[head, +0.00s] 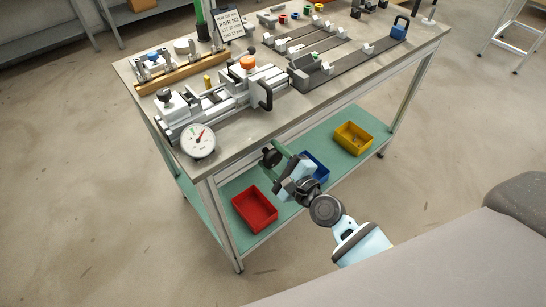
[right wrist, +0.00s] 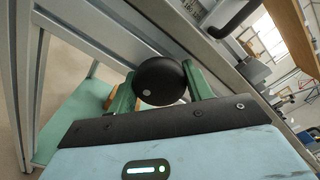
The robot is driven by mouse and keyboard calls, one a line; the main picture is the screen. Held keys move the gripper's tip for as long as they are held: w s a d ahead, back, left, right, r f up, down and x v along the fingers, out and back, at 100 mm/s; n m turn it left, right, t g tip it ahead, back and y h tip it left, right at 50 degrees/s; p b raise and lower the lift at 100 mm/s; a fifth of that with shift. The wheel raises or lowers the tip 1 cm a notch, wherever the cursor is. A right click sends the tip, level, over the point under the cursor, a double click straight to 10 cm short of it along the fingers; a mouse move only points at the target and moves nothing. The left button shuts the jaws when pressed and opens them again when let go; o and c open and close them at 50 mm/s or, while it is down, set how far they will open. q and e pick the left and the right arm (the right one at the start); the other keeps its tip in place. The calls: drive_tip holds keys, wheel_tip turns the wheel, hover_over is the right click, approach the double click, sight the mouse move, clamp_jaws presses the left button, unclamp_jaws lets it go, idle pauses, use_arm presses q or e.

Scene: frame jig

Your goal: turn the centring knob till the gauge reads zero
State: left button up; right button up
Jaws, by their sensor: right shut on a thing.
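The centring knob, round and black with a white dot, shows in the right wrist view (right wrist: 160,82). In the head view the knob (head: 270,156) sits at the bench's front edge, just below the top. My right gripper (head: 276,155) has its green fingers on both sides of the knob and is shut on it; it also shows in the right wrist view (right wrist: 161,76). The round white gauge (head: 197,141) stands at the front left of the jig, its red needle pointing up and right; its figures are too small to read. My left gripper is out of view.
The bench top (head: 229,151) carries the metal jig (head: 222,99) and a black handle (head: 265,96) near the front edge. On the green lower shelf (head: 322,143) stand a red bin (head: 254,208), a blue bin (head: 318,167) and a yellow bin (head: 353,138). The floor in front is clear.

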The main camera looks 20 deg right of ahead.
drive_tip(key=n, duration=0.4)
drive_tip(key=shift+n, duration=0.3)
drive_tip(key=n, duration=0.4)
drive_tip(key=shift+n+p, duration=0.4)
